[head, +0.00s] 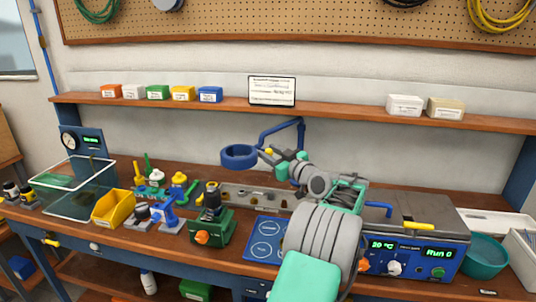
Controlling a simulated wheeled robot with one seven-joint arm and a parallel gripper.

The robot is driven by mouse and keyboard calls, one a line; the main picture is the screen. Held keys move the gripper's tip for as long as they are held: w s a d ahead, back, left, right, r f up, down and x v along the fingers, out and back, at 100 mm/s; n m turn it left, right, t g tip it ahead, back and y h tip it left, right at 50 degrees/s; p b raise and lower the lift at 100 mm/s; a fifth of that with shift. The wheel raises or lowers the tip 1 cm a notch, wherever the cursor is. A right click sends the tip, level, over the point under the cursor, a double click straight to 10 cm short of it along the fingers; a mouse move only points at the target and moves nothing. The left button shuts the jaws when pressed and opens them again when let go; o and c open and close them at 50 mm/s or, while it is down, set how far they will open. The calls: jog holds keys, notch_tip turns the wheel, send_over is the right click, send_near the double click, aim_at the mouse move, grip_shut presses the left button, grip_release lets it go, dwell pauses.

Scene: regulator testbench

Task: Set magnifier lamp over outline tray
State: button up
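The magnifier lamp has a dark blue ring head (239,157) at the middle of the head view, on a jointed blue arm that runs up to the right in front of the shelf. The blue outline tray (262,251) with pale outlines lies at the bench's front edge, partly hidden by my arm. The lamp head appears above and behind the tray, a little to its left. My gripper (274,157) points left, close to the lamp head's right side, by a small yellow knob. Whether it touches or grips anything is unclear. The fingers are too small to tell their opening.
A green fixture (211,238) stands left of the tray, with a yellow bin (114,208) and valve parts farther left. A clear water tank (73,188) is at the far left. A blue control unit (424,257) and teal bowl (484,256) are right. A shelf (340,111) runs behind.

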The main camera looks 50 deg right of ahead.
jog(key=b+v, duration=0.2)
jog(key=v, duration=0.5)
jog(key=shift+f, duration=0.1)
jog(key=shift+s+a, duration=0.1)
jog(key=shift+s, duration=0.25)
